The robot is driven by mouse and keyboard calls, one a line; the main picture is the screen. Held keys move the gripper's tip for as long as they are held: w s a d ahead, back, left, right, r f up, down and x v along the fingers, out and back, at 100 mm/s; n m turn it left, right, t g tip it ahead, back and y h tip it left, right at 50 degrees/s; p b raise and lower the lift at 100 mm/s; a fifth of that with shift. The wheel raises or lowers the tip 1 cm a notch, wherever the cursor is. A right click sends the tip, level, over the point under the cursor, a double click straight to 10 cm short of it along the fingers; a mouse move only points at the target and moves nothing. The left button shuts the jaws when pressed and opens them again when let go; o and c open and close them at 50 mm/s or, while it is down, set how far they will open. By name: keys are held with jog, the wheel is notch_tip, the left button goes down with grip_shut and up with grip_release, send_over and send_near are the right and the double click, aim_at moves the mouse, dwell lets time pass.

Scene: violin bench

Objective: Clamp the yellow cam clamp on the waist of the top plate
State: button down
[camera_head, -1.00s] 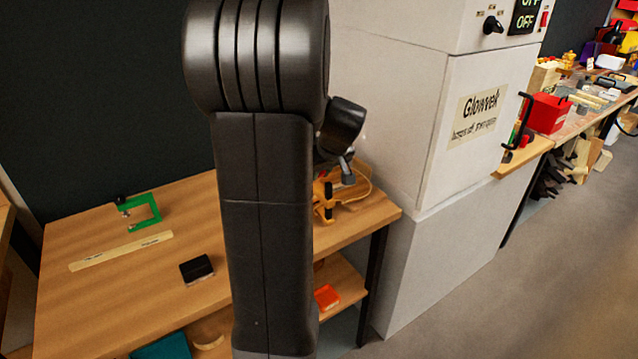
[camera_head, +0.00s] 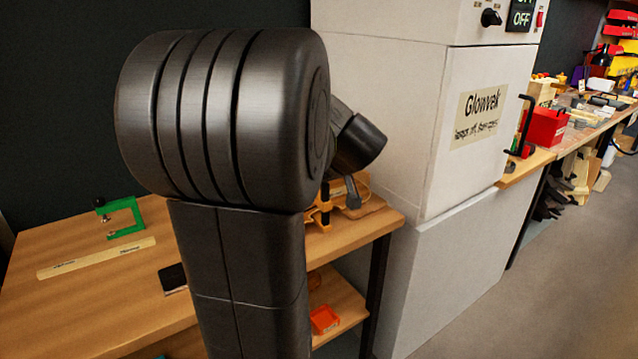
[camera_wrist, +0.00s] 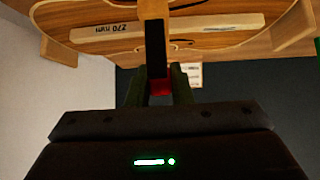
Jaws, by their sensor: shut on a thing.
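The yellow cam clamp (camera_wrist: 153,10) shows in the wrist view as an upright yellow bar with a black section and a red part low between my fingers. My gripper (camera_wrist: 159,86) is shut on it. The bar stands in front of the pale wooden top plate (camera_wrist: 240,43), across its middle. I cannot tell whether the clamp's jaws touch the plate. In the head view, the yellow and black clamp (camera_head: 325,206) stands at the plate's near left side, on the right end of the bench. My arm hides much of it there.
A pale marked strip (camera_wrist: 110,32) lies across the plate. On the bench (camera_head: 60,290) are a green clamp (camera_head: 122,218), a pale ruler (camera_head: 95,258) and a dark block (camera_head: 172,278). A grey cabinet (camera_head: 385,120) rises close right. An orange tray (camera_head: 323,319) sits on the lower shelf.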

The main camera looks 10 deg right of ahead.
dwell(0.3)
jog(key=c, duration=1.3)
grip_release()
jog(key=p+v, duration=0.1)
jog(key=v, duration=1.2)
jog(key=shift+s+r+p, duration=0.3)
jog(key=b+x, duration=0.1)
jog(key=x, duration=1.3)
jog(key=shift+d+b, duration=0.1)
jog(key=shift+b, duration=0.2)
